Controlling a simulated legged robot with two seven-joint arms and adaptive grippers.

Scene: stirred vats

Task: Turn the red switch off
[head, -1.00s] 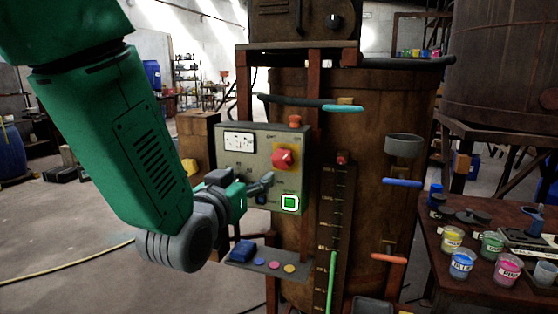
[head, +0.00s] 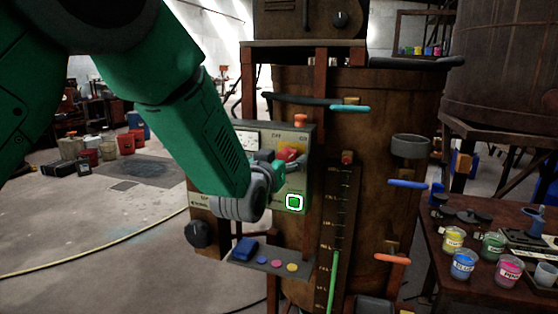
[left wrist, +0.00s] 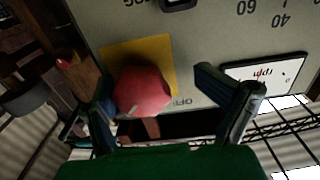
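The red switch (head: 288,153) is a round knob on a yellow plate on the grey control panel (head: 300,178). My left gripper (head: 291,165) is at the panel, just in front of the switch and partly hiding it. In the left wrist view the red switch (left wrist: 142,91) shows between the two spread fingers of my left gripper (left wrist: 155,82), closer to the finger on the left. The word "OFF" is printed upside down beside the knob there. Whether a finger touches the knob I cannot tell. My right gripper is not in view.
A lit green button (head: 294,202) is below the switch. A small shelf (head: 268,261) with a blue block and coloured discs juts out under the panel. Coloured pipes and a level gauge (head: 340,235) stand to the right. A table with paint jars (head: 463,263) is further right.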

